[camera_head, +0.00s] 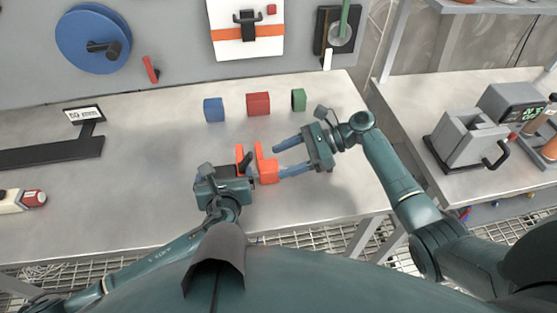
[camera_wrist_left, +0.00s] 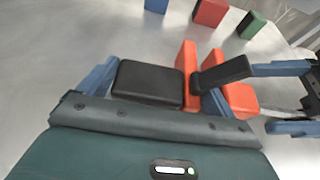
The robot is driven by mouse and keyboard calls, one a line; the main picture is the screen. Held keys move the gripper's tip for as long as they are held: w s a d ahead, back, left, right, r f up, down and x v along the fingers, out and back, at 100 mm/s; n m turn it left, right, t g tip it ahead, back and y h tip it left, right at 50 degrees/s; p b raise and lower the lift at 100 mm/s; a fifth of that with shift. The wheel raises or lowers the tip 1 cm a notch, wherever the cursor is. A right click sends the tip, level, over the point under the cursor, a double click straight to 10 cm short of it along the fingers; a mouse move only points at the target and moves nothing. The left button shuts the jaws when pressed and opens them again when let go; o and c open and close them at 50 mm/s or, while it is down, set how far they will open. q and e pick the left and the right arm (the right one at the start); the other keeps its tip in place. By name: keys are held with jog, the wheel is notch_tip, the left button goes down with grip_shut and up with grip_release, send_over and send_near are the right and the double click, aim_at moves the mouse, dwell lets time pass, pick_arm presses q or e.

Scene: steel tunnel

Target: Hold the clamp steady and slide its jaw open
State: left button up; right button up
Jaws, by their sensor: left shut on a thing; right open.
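The clamp has two upright orange jaws (camera_head: 267,171), a black bar and a black block (camera_wrist_left: 150,83); it stands on the bench's front middle. My left gripper (camera_head: 222,172) is shut on the black block, one blue finger on each side in the left wrist view (camera_wrist_left: 158,88). My right gripper (camera_head: 278,160) is open to the right of the clamp, fingers pointing left.
Blue (camera_head: 213,109), red (camera_head: 258,103) and green (camera_head: 298,99) blocks stand behind the clamp. A black gauge with a "50 mm" label (camera_head: 84,113) lies at left. A red-and-white tool (camera_head: 22,199) is at far left. A grey machine (camera_head: 467,138) stands on the right bench.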

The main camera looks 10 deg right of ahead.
jog(key=shift+x, duration=1.05)
